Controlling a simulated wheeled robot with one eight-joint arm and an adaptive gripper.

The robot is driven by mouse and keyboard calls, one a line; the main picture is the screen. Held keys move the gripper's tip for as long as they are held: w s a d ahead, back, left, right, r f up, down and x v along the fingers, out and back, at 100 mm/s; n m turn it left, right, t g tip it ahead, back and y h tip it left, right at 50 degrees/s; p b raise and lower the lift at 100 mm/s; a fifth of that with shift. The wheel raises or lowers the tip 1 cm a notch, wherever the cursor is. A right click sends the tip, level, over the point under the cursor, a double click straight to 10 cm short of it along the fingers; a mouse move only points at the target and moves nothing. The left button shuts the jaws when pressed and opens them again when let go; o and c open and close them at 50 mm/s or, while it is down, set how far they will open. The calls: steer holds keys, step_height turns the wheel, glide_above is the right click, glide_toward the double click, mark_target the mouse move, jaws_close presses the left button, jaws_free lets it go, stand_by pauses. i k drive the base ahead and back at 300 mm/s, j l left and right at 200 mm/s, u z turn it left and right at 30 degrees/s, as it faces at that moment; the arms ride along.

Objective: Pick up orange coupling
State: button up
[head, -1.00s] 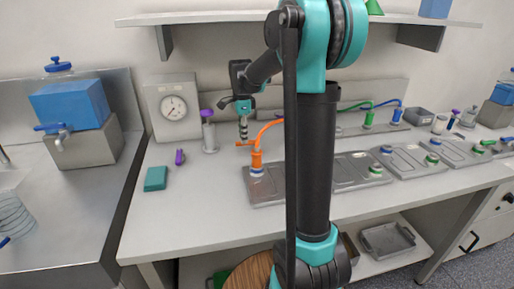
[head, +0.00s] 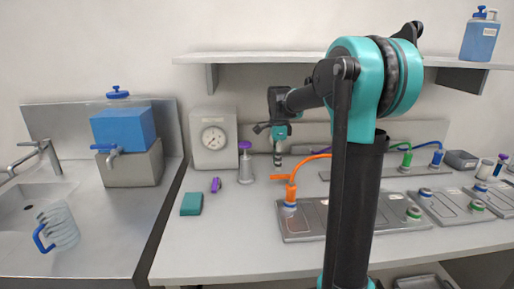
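The orange coupling (head: 291,193) stands upright on a blue-and-white fitting at the left end of a grey plate (head: 300,229) on the bench. An orange hose (head: 314,158) curves from its top to the right and passes behind my arm. A short orange bar (head: 281,178) sticks out to its left. My gripper (head: 278,163) points down above and slightly left of the coupling in the picture, apart from it. It is small and seen side-on, so I cannot tell whether its fingers are open. I see nothing held in it.
A purple-topped grey stand (head: 245,168), a purple item (head: 216,185), a teal block (head: 191,204) and a gauge box (head: 214,140) are left of the coupling. More plates with fittings (head: 427,198) lie right. A shelf (head: 240,59) hangs above. The front left bench is clear.

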mark_target(291, 188)
steer(key=k+j, duration=0.3)
steer(key=k, duration=0.15)
steer(key=k+j, duration=0.25)
steer(key=k, duration=0.15)
steer(key=k+j, duration=0.3)
steer(key=k, duration=0.15)
